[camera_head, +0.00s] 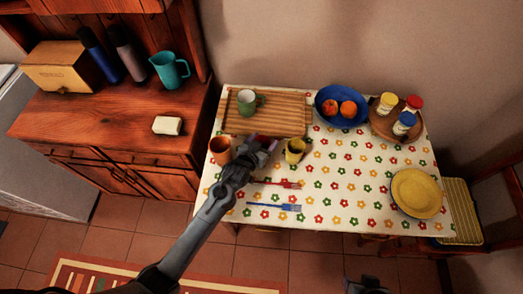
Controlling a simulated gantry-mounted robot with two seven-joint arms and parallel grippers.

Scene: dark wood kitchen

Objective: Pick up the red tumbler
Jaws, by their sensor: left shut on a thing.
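My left gripper (264,145) is over the left part of the table, just in front of the cutting board. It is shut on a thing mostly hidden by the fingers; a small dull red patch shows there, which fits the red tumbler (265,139). I cannot tell whether it touches the table. An orange-brown mug (220,151) stands just left of the gripper, and a yellow mug (295,151) stands just right of it. A dark part at the bottom edge may be my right gripper (369,286); its fingers cannot be made out.
The flowered table (345,185) holds a cutting board (285,118) with a green mug (247,103), a blue fruit bowl (323,95), a round tray with jars (380,123), a yellow plate (416,194), a red fork (285,184) and a blue fork (275,207). The middle right is clear.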

